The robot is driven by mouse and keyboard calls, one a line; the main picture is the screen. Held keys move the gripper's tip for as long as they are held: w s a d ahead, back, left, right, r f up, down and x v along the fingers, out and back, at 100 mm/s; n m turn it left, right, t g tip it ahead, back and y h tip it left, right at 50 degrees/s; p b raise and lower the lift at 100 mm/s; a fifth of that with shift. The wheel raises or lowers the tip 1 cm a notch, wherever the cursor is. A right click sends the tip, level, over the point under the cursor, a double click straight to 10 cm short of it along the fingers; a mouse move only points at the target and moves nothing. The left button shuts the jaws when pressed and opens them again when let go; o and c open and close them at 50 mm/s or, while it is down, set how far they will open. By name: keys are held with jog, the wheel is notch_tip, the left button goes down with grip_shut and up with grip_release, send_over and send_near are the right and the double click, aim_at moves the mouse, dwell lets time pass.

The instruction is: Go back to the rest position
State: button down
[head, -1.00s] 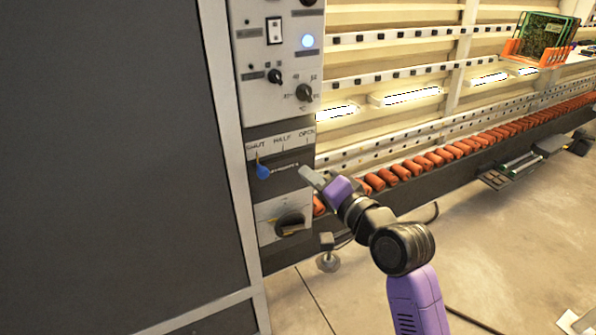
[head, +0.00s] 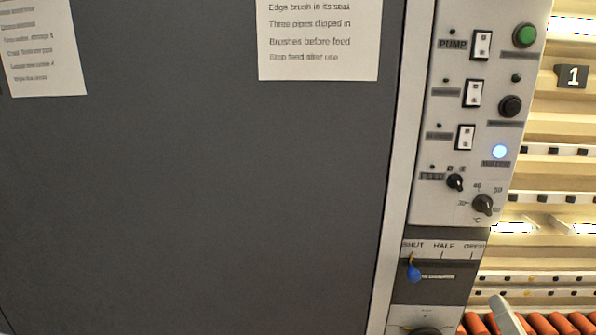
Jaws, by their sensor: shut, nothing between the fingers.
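My gripper (head: 506,314) shows only in part at the bottom edge of the head view, right of the lever panel. Its grey fingertip part is shut with nothing held, and the rest of my arm is out of the frame. It is apart from the blue-knobbed lever (head: 414,273), which stands at the SHUT end of its slot, under the labels SHUT, HALF and OPEN.
The control panel (head: 467,130) carries switches, buttons, knobs and a lit blue-white lamp (head: 499,151). A large dark cabinet wall (head: 200,190) with two paper notices (head: 318,38) fills the left. Orange rollers (head: 540,324) run along the lower right.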

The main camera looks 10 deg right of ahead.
jog(key=s+a+f+n+g+y, duration=0.1)
jog(key=s+a+f+n+y, duration=0.1)
jog(key=s+a+f, duration=0.3)
jog(key=s+a+f+n+g+y, duration=0.1)
jog(key=s+a+f+n, duration=0.4)
jog(key=s, duration=0.8)
jog(key=s+a+f+n+g+y, duration=0.1)
jog(key=s+a+f+n+y, duration=0.2)
jog(key=s+a, duration=0.6)
jog(key=shift+s+f+n+g, duration=0.35)
jog(key=shift+f+n, duration=0.25)
jog(key=shift+f, duration=0.3)
